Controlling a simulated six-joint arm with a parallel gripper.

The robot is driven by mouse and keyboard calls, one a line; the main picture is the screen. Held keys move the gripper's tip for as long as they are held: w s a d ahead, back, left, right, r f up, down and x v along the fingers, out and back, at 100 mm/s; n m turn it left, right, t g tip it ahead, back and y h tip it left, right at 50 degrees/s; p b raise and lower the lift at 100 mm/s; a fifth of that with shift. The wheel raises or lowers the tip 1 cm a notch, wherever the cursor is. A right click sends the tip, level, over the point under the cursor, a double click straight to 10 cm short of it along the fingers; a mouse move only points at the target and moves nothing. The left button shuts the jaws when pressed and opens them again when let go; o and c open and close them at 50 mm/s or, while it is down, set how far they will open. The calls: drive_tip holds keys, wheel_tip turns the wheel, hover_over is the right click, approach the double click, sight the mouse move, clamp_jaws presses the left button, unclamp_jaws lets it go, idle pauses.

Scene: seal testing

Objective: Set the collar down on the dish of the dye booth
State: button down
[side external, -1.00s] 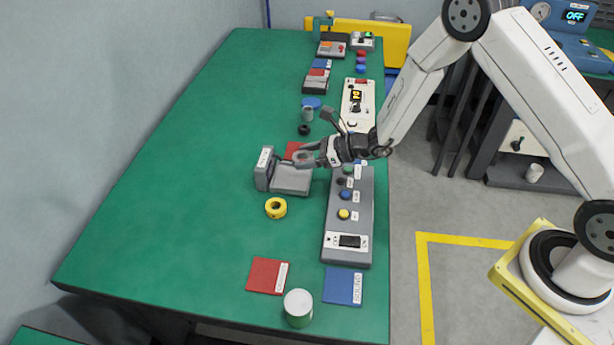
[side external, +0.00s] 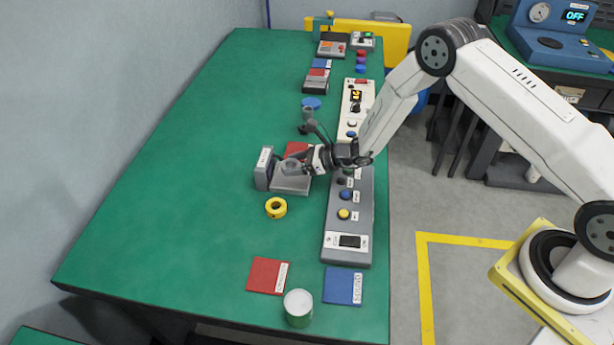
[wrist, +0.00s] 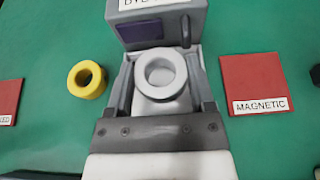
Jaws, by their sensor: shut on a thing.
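The collar (wrist: 161,74) is a light grey ring, seen from above in the wrist view, held between the two fingers of my gripper (wrist: 161,88). In the side view my gripper (side external: 287,165) is over the dye booth's flat base, and the collar (side external: 292,164) shows at its fingertips. The dye booth (wrist: 157,25) is a grey block with a dark window and a partly covered label; it also shows in the side view (side external: 264,170). Its pale dish (wrist: 160,107) lies beneath the collar and is mostly hidden. I cannot tell whether the collar touches it.
A yellow ring (side external: 276,207) lies on the green table in front of the booth. A red pad marked MAGNETIC (wrist: 255,80) is right of the booth in the wrist view. A grey button panel (side external: 347,225) runs along the table's right side. The table's left side is clear.

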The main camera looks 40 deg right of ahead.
drive_tip(key=shift+f, duration=1.25)
drive_tip(key=shift+f, duration=0.15)
drive_tip(key=shift+c, duration=1.1)
unclamp_jaws()
drive_tip(key=shift+s+d+r, duration=0.1)
drive_tip(key=shift+r, duration=0.1)
drive_tip(key=v, duration=1.1)
drive_tip(key=shift+s+d+r, duration=0.2)
drive_tip(key=shift+s+d, duration=0.05)
